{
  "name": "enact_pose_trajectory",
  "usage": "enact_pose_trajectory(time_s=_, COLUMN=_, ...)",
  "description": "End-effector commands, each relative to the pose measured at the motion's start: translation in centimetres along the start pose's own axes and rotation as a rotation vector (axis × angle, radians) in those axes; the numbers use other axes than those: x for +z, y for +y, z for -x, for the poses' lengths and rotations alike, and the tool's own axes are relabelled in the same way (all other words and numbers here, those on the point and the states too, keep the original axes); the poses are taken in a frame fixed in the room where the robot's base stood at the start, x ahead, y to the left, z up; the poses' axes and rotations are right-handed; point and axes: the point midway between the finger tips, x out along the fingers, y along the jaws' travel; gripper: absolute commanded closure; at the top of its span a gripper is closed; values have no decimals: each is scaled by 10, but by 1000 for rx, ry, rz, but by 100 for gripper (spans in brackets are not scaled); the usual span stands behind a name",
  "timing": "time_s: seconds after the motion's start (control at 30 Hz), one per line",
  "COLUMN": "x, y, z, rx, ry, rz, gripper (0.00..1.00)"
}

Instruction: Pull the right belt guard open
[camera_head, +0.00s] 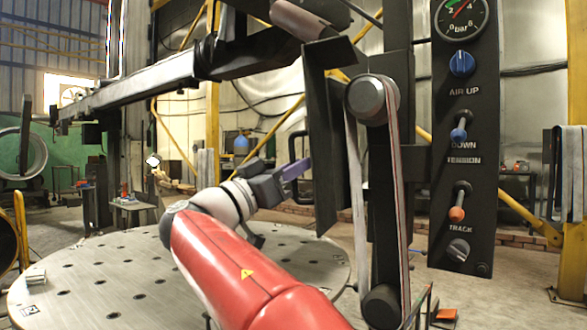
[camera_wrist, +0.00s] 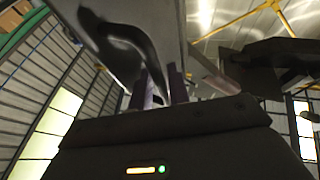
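The right belt guard (camera_head: 326,140) is a dark upright panel. It stands swung out to the left of the belt (camera_head: 396,200), which shows bare on its pulleys, so the guard is at least partly open. In the wrist view the guard (camera_wrist: 172,30) shows as a grey face with a curved black handle (camera_wrist: 128,42). The handle also shows in the head view (camera_head: 292,148), on the guard's left side. My gripper (camera_head: 298,169) is at the handle's lower part. Its purple fingers (camera_wrist: 161,88) stand apart around or beside the handle; whether they press on it is unclear.
A control panel (camera_head: 465,130) with a gauge, knobs and levers stands right of the belt. A round table with holes (camera_head: 85,270) lies below my arm. A long dark boom (camera_head: 150,85) reaches left above. Yellow railings stand behind.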

Motion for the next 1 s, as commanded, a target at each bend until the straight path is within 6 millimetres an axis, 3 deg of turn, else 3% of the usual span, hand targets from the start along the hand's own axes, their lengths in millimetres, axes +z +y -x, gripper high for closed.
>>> enact_pose_trajectory(time_s=0.13, x=0, y=0, z=0, rx=0, ry=0, rz=0, gripper=100)
enact_pose_trajectory(time_s=0.57, x=-1, y=-4, z=1, rx=17, ry=0, rz=9, gripper=100)
enact_pose_trajectory(time_s=1.0, x=-2, y=-38, z=6, rx=121, ry=0, rz=47, gripper=100)
